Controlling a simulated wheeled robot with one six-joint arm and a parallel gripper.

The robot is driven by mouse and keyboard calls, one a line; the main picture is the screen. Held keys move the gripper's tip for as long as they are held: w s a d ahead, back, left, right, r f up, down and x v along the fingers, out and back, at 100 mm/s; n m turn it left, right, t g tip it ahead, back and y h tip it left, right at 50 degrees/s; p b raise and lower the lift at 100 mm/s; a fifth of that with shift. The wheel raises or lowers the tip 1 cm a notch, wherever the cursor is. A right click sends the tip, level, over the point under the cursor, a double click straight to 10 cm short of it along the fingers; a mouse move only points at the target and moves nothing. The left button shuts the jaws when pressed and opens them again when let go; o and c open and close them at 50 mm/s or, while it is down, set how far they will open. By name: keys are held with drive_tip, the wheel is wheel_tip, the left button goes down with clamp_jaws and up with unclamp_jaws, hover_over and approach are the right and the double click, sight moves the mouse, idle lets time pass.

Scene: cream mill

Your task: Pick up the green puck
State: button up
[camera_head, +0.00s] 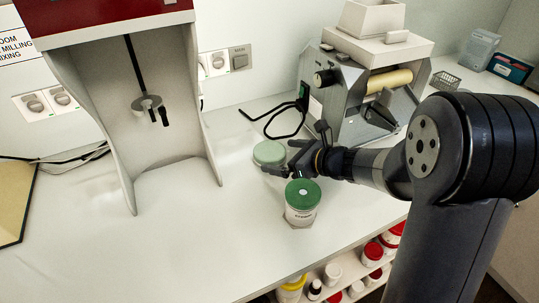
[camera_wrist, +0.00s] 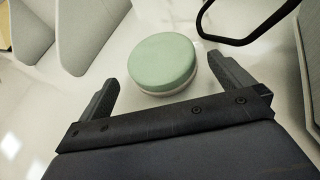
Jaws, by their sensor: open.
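A pale green round puck (camera_head: 269,152) with a whitish lower part sits on the light counter, left of my gripper (camera_head: 280,160) in the head view. In the wrist view the puck (camera_wrist: 163,62) lies just ahead of and partly between the fingertips of my gripper (camera_wrist: 162,73). The fingers are spread and hold nothing. The near edge of the puck is close to the fingers; I cannot tell whether they touch it. A white jar with a darker green lid (camera_head: 302,195) stands upright in front of my gripper.
A grey roller mill (camera_head: 365,85) stands behind, with a black cable (camera_head: 272,122) on the counter near the puck. A tall grey and red mixing machine (camera_head: 125,100) stands at left. Jars fill a shelf (camera_head: 340,275) below the counter edge. The front-left counter is clear.

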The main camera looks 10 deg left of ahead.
sight(279, 155)
drive_tip(key=x, duration=0.4)
drive_tip(key=shift+w+f, duration=0.1)
drive_tip(key=shift+f, duration=0.05)
drive_tip(key=shift+c, duration=0.2)
drive_tip(key=c, duration=1)
